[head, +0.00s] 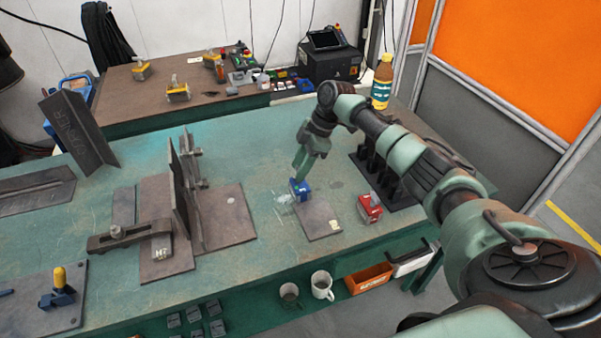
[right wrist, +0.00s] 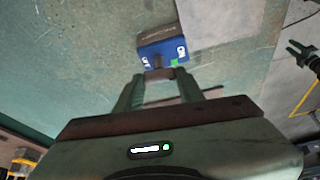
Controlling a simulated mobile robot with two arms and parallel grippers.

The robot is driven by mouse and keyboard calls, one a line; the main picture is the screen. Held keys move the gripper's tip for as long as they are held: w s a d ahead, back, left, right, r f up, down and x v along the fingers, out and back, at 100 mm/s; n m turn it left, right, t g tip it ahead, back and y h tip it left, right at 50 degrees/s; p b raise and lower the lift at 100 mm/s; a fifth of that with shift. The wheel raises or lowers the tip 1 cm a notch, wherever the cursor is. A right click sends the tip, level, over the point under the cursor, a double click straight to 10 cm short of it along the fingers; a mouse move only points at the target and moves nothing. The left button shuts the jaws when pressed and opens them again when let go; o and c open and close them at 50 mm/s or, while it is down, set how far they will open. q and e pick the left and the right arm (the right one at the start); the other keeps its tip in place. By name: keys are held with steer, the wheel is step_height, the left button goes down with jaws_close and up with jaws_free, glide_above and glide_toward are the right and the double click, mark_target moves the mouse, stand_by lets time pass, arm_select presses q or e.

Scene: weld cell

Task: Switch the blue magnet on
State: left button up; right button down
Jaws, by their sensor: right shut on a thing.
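The blue magnet (head: 300,188) sits at the far left corner of a small steel plate (head: 318,222) on the green table. In the right wrist view the blue magnet (right wrist: 168,48) has white lettering at both ends, a green patch near its right end, and a dark knob on its near side. My right gripper (head: 298,175) is at the magnet, and its fingers (right wrist: 159,76) are shut on the knob. Which way the knob is turned is too small to tell. My left gripper (right wrist: 298,50) shows at the right edge of the wrist view, fingers apart and empty.
A red magnet (head: 370,208) stands right of the plate, near a black rack (head: 385,178). Welded steel plates and a clamp (head: 130,235) stand to the left. Mugs (head: 321,285) and an orange bin (head: 368,279) sit below the front edge. A bottle (head: 382,82) stands behind my right arm.

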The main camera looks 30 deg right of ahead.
steer(key=shift+w+n+b, duration=0.1)
steer(key=shift+n+b, duration=0.5)
steer(key=shift+n, duration=0.3)
steer(key=shift+g, duration=0.3)
steer(key=c, duration=0.9)
jaws_free()
steer(key=b+v, duration=0.1)
steer(key=v, duration=0.7)
